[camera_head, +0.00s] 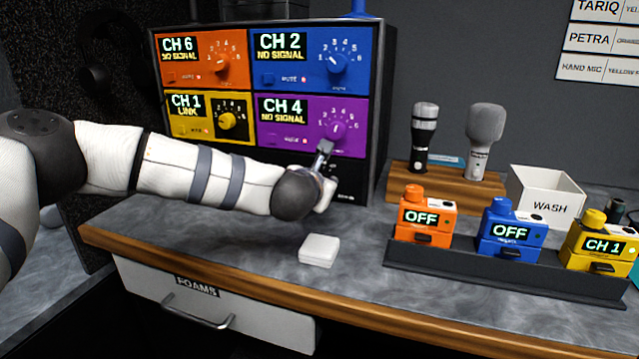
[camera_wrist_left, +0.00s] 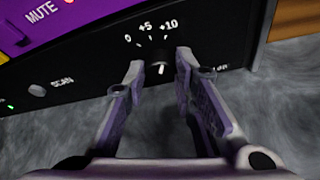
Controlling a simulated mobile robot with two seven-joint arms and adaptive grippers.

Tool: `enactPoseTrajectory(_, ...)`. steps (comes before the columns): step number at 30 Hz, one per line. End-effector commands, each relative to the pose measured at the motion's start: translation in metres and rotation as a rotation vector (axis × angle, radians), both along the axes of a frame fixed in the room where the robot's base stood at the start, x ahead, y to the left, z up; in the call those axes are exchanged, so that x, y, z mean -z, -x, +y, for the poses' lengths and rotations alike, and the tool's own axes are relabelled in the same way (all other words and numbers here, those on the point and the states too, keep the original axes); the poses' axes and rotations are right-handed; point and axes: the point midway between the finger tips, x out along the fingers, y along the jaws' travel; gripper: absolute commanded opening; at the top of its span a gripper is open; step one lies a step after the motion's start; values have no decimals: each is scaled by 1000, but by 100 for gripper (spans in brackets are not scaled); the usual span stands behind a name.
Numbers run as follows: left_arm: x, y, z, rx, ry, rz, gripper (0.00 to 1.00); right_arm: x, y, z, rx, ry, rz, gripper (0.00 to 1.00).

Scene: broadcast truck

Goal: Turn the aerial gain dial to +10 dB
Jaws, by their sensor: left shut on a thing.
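The aerial gain dial (camera_wrist_left: 160,58) is a small dark knob with a white mark, on the black lower strip of the receiver rack (camera_wrist_left: 85,80). The labels 0, +5 and +10 arc above it. The white mark shows low on the knob; I cannot tell which value it is set to. My left gripper (camera_wrist_left: 158,72) is shut on the dial, one finger on each side. In the head view, my left gripper (camera_head: 325,168) is at the rack's (camera_head: 380,100) lower front and hides the dial. My right gripper is not in view.
The rack's colored channel panels, including purple CH 4 (camera_head: 305,110), are just above my gripper. A small white box (camera_head: 319,250) lies on the counter below. Bodypacks in a dark tray (camera_head: 500,275), a microphone stand (camera_head: 440,188) and a WASH bin (camera_head: 545,192) stand to the right.

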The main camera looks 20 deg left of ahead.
Motion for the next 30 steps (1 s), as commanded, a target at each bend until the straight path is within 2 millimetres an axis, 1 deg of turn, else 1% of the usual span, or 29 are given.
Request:
enactPoseTrajectory(1,-1,0,0,-1,0,-1,0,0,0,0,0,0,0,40)
enactPoseTrajectory(2,-1,0,0,-1,0,-1,27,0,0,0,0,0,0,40)
enactPoseTrajectory(3,-1,0,0,0,1,-1,36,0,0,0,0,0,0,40)
enactPoseTrajectory(4,-1,0,0,0,1,-1,42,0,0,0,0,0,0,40)
enactPoseTrajectory(5,-1,0,0,0,1,-1,44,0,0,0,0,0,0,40)
enactPoseTrajectory(13,0,1,0,0,1,0,44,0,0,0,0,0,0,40)
enactPoseTrajectory(16,-4,10,-1,1,1,-1,44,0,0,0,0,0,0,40)
enactPoseTrajectory(17,-7,16,-2,1,3,-1,44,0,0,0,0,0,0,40)
enactPoseTrajectory(24,-31,76,-8,2,2,-2,44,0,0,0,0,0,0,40)
enactPoseTrajectory(27,-38,95,-9,1,1,-3,44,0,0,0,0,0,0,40)
enactPoseTrajectory(30,-42,107,-11,0,1,-2,44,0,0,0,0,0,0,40)
